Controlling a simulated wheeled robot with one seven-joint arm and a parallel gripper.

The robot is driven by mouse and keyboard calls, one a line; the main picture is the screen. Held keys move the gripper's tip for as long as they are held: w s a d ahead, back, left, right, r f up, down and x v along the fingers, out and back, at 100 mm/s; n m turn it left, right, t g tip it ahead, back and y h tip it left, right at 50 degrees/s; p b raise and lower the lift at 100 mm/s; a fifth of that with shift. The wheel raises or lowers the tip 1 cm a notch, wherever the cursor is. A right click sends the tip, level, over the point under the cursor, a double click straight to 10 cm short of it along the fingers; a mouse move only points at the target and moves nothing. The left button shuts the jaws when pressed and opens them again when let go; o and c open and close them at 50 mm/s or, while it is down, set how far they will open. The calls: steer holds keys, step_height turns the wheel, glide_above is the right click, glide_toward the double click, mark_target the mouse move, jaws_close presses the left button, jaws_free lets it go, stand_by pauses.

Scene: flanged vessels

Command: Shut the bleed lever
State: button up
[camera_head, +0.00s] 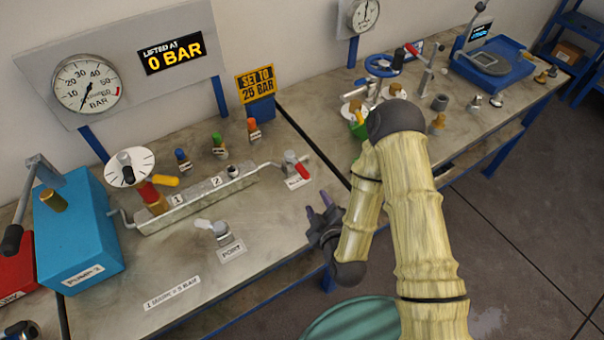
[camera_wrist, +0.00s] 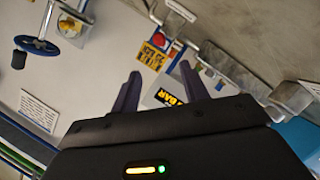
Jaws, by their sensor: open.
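The bleed lever (camera_head: 303,173) is a small red handle on a grey fitting at the right end of the manifold pipe, on the left bench. Its handle points toward the lower right, and a small white label (camera_head: 297,183) lies in front of it. My gripper (camera_head: 323,208) is open and empty, near the bench's right edge, in front of and a little right of the lever. They look apart. In the wrist view its two dark fingers (camera_wrist: 160,92) are spread with nothing between them. I cannot clearly pick out the lever in that view.
The manifold (camera_head: 200,200) carries a dial valve (camera_head: 130,166) at its left. A port fitting (camera_head: 222,232) stands in front. A blue pump (camera_head: 78,235) is at far left. The display (camera_head: 172,52) reads 0 BAR. The right bench holds several fittings.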

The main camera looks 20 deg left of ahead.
mark_target(304, 176)
steer(key=b+x, duration=0.4)
steer(key=x, duration=1.2)
steer(key=shift+a+r+b, duration=0.1)
steer(key=shift+b, duration=0.2)
jaws_close()
